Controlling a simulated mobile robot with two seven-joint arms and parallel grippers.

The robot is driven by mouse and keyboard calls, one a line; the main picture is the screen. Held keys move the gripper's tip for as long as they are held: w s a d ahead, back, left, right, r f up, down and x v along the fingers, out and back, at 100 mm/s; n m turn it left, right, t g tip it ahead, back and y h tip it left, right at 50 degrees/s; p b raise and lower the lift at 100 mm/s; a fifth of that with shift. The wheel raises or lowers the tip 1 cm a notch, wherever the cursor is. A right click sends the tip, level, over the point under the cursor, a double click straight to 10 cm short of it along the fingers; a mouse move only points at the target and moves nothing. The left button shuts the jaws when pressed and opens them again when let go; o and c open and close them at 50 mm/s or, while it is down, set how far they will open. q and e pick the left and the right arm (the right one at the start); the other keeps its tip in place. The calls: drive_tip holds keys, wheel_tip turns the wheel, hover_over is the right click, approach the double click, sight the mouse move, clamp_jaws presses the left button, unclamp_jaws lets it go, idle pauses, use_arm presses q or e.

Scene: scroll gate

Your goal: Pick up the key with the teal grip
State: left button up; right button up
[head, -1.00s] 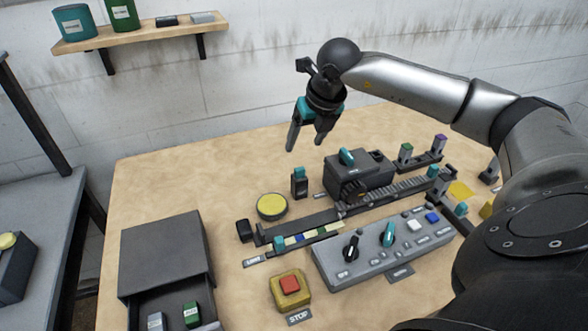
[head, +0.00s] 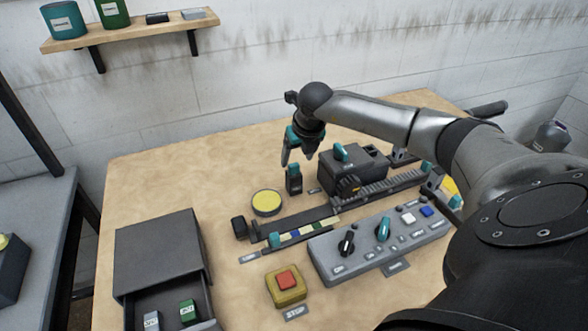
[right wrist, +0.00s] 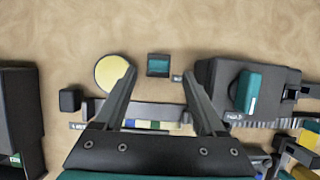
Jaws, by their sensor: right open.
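The key with the teal grip (head: 294,170) appears to be the small upright piece in a black holder (head: 294,187), left of the dark gate housing. Its teal top (right wrist: 158,64) also shows in the right wrist view; the shaft is hidden. My right gripper (head: 297,158) is open and empty, pointing down above and close to the key. In the right wrist view, the key lies near the gap between the fingertips (right wrist: 159,76). The two are apart as far as I can tell. My left gripper is not in view.
The dark housing (head: 350,172) with a teal handle (head: 340,152) stands right of the key. A yellow disc (head: 267,202) lies to the left. In front are a control panel (head: 375,250), a red stop button (head: 287,281) and an open drawer unit (head: 160,250).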

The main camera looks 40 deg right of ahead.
sight(294, 164)
drive_tip(key=shift+x, duration=1.85)
drive_tip(key=shift+w+r, duration=0.1)
clamp_jaws()
